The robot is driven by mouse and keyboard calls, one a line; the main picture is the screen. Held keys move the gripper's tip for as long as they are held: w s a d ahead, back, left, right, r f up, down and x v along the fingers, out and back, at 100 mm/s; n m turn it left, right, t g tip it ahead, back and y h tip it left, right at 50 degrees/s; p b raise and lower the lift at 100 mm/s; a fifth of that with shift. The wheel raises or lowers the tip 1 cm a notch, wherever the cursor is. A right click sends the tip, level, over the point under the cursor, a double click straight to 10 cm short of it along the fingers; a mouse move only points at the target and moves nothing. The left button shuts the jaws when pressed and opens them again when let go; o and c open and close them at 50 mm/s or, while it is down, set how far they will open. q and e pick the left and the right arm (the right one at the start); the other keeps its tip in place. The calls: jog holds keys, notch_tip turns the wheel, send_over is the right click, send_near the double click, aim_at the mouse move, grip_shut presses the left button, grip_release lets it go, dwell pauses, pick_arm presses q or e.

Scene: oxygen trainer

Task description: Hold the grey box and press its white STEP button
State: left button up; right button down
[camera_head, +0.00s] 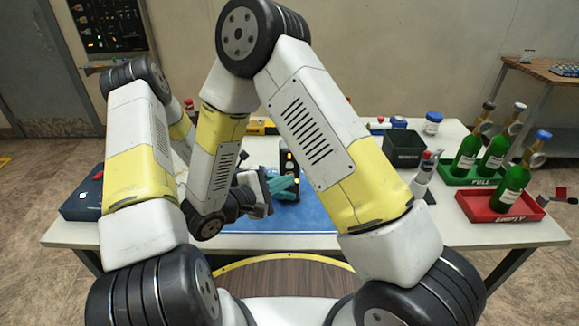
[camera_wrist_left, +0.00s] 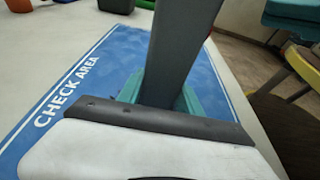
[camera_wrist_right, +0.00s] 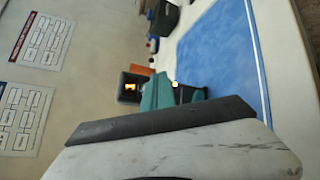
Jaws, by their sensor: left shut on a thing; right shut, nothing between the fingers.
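The dark grey box (camera_head: 290,162) stands upright over the blue mat, with small lit orange and white spots on its face. In the left wrist view it is a tall dark slab (camera_wrist_left: 182,45) between the teal fingers of my left gripper (camera_wrist_left: 160,98), which is shut on it. My right gripper (camera_wrist_right: 160,92) is shut and empty, its teal fingers close in front of the box (camera_wrist_right: 130,88) in the right wrist view. A small white round spot shows beside the fingers; whether it is the STEP button or is touched, I cannot tell. My arms hide much in the head view.
The blue CHECK AREA mat (camera_head: 312,215) lies on the white table. A dark case (camera_head: 80,208) with a red knob is at left. Green bottles stand in a green tray (camera_head: 455,181) and red tray (camera_head: 490,215) at right. A black bin (camera_head: 404,150) is behind.

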jog(key=shift+w, duration=1.1)
jog(key=shift+w, duration=0.15)
dwell(1.2)
jog(key=shift+w, duration=0.25)
jog(key=shift+w, duration=0.4)
dwell(0.6)
jog(key=shift+s, duration=0.85)
jog(key=shift+s, duration=2.5)
jog(key=shift+s, duration=0.1)
dwell(0.6)
